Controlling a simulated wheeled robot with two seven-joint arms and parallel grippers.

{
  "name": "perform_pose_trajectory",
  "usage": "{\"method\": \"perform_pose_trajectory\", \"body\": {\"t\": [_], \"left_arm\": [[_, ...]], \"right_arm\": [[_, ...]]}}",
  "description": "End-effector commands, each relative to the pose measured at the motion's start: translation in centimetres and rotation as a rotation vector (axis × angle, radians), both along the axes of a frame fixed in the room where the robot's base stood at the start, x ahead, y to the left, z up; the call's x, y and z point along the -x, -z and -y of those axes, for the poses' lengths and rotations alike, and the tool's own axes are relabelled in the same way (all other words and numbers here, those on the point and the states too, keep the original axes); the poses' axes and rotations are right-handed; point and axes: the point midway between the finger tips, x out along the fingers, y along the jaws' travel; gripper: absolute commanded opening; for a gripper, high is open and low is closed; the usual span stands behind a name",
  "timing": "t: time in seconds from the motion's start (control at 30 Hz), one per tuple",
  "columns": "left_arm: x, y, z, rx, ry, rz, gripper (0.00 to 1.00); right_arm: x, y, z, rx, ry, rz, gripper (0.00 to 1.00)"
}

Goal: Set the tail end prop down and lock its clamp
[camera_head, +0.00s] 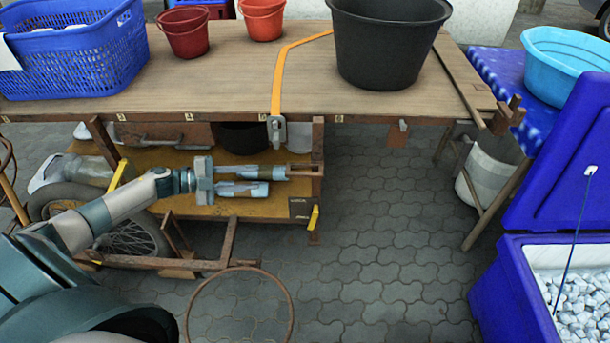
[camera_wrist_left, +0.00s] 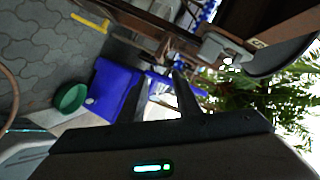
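My left gripper (camera_head: 280,180) is below the tabletop's front edge, in front of the lower yellow-brown shelf, its fingers pointing right. Its two fingers stand apart with nothing seen gripped between them; the wrist view shows the same gap (camera_wrist_left: 158,95). A grey metal clamp (camera_head: 277,130) sits at the table edge, at the lower end of an orange strap, above the fingers. A grey clamp also shows in the wrist view (camera_wrist_left: 228,50). A brown upright (camera_head: 318,150) stands just right of the fingertips; I cannot tell if it is the tail end prop. My right gripper is not in view.
A black tub (camera_head: 388,45), red buckets (camera_head: 184,32) and a blue basket (camera_head: 75,50) stand on the tabletop (camera_head: 215,80). A blue cooler (camera_head: 500,300) with its lid raised stands at the lower right. Open paving lies between the cart and cooler. A thin hoop (camera_head: 291,300) is in front.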

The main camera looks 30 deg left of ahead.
Motion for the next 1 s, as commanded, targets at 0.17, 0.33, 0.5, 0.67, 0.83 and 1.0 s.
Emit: {"method": "perform_pose_trajectory", "body": {"t": [0.17,0.33,0.5,0.67,0.83,1.0], "left_arm": [[-0.2,0.1,0.2,0.002,-0.001,0.001,0.30],[-1.1,0.3,1.1,0.002,-0.003,0.002,0.30],[-2.7,0.8,2.7,0.004,-0.002,0.002,0.30],[-4.6,1.4,4.7,0.002,-0.002,0.003,0.30],[-6.7,2.1,6.9,0.004,-0.002,0.002,0.30],[-8.8,2.8,9.0,0.003,-0.002,0.002,0.30]], "right_arm": [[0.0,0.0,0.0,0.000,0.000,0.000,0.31],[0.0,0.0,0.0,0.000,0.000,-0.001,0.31],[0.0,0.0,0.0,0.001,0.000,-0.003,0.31],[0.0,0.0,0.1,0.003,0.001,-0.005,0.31],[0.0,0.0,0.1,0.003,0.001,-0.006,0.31],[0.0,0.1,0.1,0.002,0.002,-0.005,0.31]]}}
